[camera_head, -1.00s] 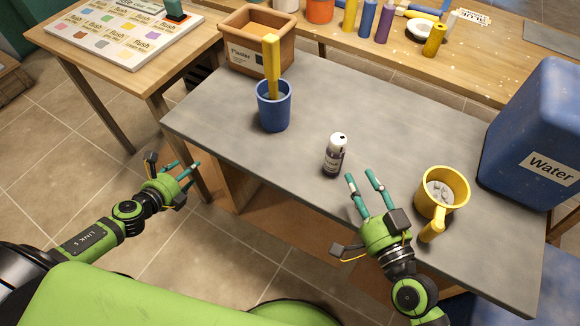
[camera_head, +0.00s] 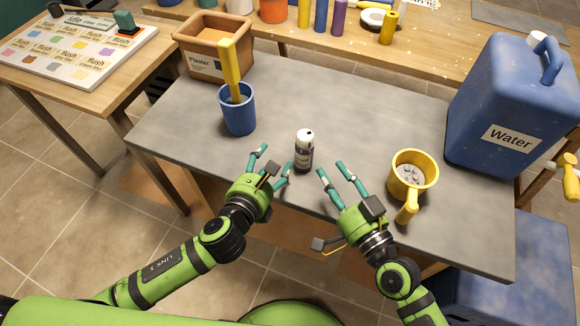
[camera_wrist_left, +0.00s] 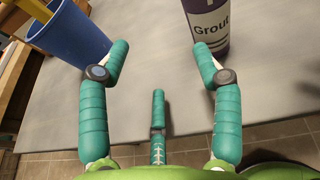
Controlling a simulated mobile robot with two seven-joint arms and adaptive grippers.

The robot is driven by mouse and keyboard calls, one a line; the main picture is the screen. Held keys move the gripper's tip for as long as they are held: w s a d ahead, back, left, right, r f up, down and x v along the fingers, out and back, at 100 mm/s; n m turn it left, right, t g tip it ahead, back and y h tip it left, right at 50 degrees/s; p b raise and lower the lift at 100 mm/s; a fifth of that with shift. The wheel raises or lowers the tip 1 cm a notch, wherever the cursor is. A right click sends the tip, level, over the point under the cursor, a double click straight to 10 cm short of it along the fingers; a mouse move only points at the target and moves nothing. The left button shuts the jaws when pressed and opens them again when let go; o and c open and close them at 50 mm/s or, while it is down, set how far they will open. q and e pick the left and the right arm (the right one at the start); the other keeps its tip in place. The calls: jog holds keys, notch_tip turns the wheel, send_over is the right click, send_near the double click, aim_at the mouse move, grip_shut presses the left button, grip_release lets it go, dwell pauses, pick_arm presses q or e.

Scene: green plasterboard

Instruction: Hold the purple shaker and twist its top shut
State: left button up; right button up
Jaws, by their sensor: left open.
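The purple shaker (camera_head: 304,156) stands upright on the grey table near its front edge. It has a dark purple body, a pale label and a white top. In the left wrist view the shaker (camera_wrist_left: 207,24) shows its "Grout" label at the upper right, beyond the right-hand finger; its top is out of frame. My left gripper (camera_head: 274,162) is open and empty, just left of the shaker. It also shows in the left wrist view (camera_wrist_left: 160,50) with nothing between its fingers. My right gripper (camera_head: 332,169) is open and empty, just right of the shaker.
A blue cup (camera_head: 238,117) with a yellow-handled tool stands left of the shaker. A yellow mug (camera_head: 418,171) stands right of my right gripper. A blue water container (camera_head: 505,105) fills the table's right end. The table (camera_head: 350,95) behind the shaker is clear.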

aim_at(298, 158)
pick_arm(q)
jog(key=shift+m+g+h, duration=0.3)
jog(key=shift+m+g, duration=0.1)
jog(key=shift+m, duration=0.1)
jog(key=d, duration=0.3)
jog(key=s+d, duration=0.1)
jog(key=shift+d+r, duration=0.35)
jog(key=shift+d, duration=0.05)
jog(key=shift+x, duration=3.45)
jog(key=c, duration=1)
jog(key=o, duration=1.1)
jog(key=shift+f, duration=0.1)
jog(key=c, duration=1.1)
